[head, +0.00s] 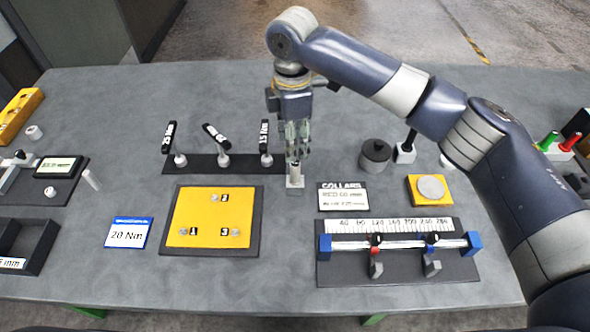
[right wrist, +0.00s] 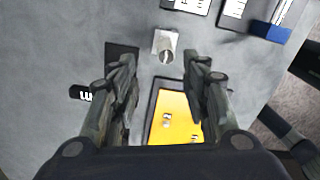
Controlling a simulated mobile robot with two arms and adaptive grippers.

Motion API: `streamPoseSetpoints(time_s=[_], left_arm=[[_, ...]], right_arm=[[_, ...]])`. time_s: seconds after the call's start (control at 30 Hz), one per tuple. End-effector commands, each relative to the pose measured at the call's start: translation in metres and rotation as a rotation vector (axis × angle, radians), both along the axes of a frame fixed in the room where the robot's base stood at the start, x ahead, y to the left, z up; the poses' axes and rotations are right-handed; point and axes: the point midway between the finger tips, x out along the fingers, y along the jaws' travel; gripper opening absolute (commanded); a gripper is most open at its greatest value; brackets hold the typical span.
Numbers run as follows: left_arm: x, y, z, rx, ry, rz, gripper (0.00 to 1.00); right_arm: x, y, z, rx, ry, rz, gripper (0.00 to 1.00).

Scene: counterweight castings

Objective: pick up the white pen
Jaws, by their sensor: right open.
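My right gripper (head: 297,150) points down with its fingers apart and nothing between them. Just below the fingertips a small light grey block (head: 295,185) stands on the table with a pale upright cylinder in it. In the right wrist view this block (right wrist: 158,37) and its cylinder (right wrist: 167,56) show ahead of and between the open fingers (right wrist: 163,75), apart from both. I cannot tell for sure which of the two is the white pen. My left gripper is not in view.
A black rack with labelled wrenches (head: 215,163) and a yellow plate (head: 210,217) lie left of my right gripper. A collars card (head: 343,197), a dark knobbed weight (head: 375,157) and a ruler fixture (head: 398,275) lie to its right.

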Motion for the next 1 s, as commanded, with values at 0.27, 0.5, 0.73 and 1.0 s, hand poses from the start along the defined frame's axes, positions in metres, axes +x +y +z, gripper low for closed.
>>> streamPoseSetpoints(time_s=[0.27,0.5,0.73,1.0], left_arm=[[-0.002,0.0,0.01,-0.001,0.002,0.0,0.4],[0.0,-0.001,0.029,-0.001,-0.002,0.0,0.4],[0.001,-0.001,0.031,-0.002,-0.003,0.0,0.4],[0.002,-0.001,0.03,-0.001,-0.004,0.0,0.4]], right_arm=[[-0.002,-0.001,-0.024,-0.001,0.001,0.0,0.43],[-0.008,-0.005,-0.058,-0.001,0.002,-0.001,0.43],[-0.007,-0.004,-0.073,0.001,-0.002,0.001,0.43],[-0.007,-0.004,-0.072,0.001,-0.002,0.001,0.13]])
